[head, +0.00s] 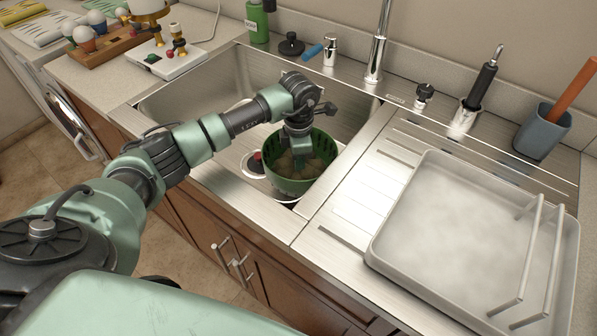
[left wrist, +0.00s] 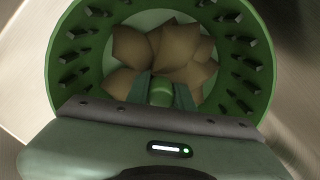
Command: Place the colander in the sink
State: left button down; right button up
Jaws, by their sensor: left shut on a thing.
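The green colander (head: 291,186) is in the basin of the steel sink (head: 215,88), toward its right side. It holds several brown lumps that look like potatoes. My left gripper (head: 297,150) reaches down into the colander from above and is shut on it. In the left wrist view the colander (left wrist: 258,75) fills the upper part, with its slotted wall around the brown lumps (left wrist: 180,50). My right gripper is not in view.
A grey tray (head: 385,240) with upright handles lies on the drainboard at right. The faucet (head: 378,45) stands behind the sink. A green bottle (head: 257,22) and a soap dispenser (head: 330,50) stand along the back edge. An egg rack (head: 100,52) is on the left counter.

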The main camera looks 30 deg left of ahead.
pick_arm(q)
notch_tip(320, 180, down, 4)
jog(key=shift+r, duration=0.1)
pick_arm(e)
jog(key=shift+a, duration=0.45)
pick_arm(q)
jog(key=c, duration=1.6)
grip_release()
jog(key=shift+f, duration=0.25)
jog(key=shift+c, duration=0.2)
jog(key=o, duration=0.4)
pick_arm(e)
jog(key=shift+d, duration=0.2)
pick_arm(q)
jog(key=shift+r, duration=0.1)
